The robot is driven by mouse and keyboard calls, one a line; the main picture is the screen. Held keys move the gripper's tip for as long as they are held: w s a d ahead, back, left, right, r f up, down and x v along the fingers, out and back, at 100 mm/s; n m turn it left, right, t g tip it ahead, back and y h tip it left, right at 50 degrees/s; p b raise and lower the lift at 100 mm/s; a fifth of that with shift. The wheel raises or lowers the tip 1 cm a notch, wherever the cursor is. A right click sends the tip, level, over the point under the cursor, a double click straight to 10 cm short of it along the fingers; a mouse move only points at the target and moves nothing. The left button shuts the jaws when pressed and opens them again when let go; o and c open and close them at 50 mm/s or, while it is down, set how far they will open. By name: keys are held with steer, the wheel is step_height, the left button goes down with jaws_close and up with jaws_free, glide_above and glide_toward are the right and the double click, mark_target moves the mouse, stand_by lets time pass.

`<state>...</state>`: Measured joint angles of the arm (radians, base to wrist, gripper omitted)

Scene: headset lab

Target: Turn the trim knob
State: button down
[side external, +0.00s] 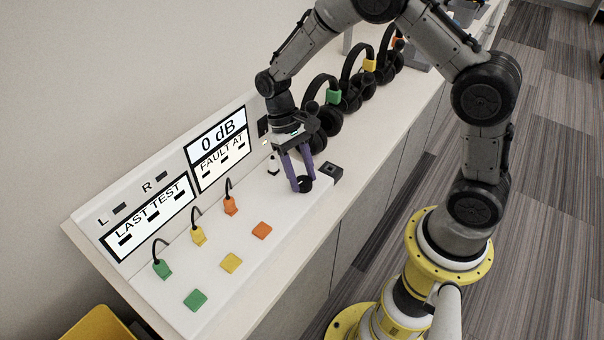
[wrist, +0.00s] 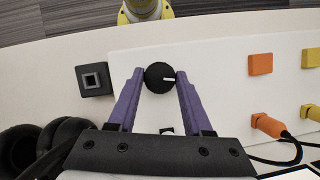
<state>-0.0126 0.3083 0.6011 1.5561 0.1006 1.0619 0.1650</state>
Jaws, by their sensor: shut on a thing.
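The trim knob (wrist: 158,77) is a round black knob with a white pointer line, on the white panel (wrist: 215,50). In the wrist view its line points right. In the side view the knob (side external: 305,185) shows at the panel's right end, partly hidden by the fingers. My gripper (wrist: 159,78) has purple fingers, one on each side of the knob, shut on it. In the side view my gripper (side external: 301,187) reaches down to the panel from above. The upright display (side external: 217,135) reads "0 dB".
A black square socket block (wrist: 94,80) sits left of the knob in the wrist view. Several headsets (side external: 345,90) stand behind my gripper. Orange (side external: 262,230), yellow (side external: 231,263) and green (side external: 195,299) squares lie on the panel, with corded plugs (side external: 198,236) beside them.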

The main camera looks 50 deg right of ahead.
stand_by(0.3)
steer(key=shift+c, duration=1.6)
jaws_free()
steer(key=v, duration=1.4)
steer(key=shift+a, duration=0.1)
